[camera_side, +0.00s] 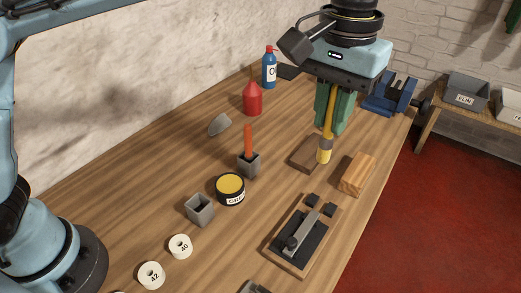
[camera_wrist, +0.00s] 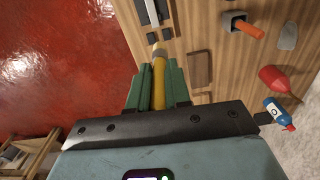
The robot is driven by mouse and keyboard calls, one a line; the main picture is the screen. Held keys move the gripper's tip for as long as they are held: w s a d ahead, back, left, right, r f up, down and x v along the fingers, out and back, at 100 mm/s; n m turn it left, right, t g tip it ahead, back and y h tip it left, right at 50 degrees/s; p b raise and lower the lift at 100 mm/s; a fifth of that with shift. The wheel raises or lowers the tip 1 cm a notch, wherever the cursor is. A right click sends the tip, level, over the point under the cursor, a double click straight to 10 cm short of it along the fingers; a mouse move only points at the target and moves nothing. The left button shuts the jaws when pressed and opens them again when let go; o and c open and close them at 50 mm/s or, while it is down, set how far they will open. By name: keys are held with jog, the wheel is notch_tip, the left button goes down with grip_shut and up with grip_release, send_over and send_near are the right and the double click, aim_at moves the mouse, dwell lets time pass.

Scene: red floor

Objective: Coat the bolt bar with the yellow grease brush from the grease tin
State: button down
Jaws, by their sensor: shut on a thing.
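My gripper (camera_side: 331,108) is shut on the yellow grease brush (camera_side: 325,145) and holds it upright, bristle end down, above the bench. In the wrist view the brush (camera_wrist: 159,70) sits between the green fingers. The grease tin (camera_side: 230,188) is a black round tin with yellow grease, open at the top, on the bench left of and below my gripper in the side view. The bolt bar (camera_side: 300,232) lies on a dark plate on a wooden board at the front of the bench. Whether grease is on the bristles or bar I cannot tell.
A grey holder (camera_side: 248,165) with an orange-handled tool stands behind the tin. An empty grey holder (camera_side: 199,209) is beside the tin. A wood block (camera_side: 357,174) and a brown block (camera_side: 306,154) lie near the brush. A red bottle (camera_side: 253,99) and blue vise (camera_side: 390,93) stand farther back.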

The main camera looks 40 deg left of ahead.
notch_tip(320, 180, down, 13)
jog(key=d, duration=0.1)
jog(key=shift+s+r, duration=0.15)
jog(key=shift+r, duration=0.05)
dwell(0.7)
jog(key=shift+f, duration=0.65)
dwell(1.2)
jog(key=shift+s, duration=0.85)
jog(key=shift+s, duration=0.85)
jog(key=shift+s, duration=0.8)
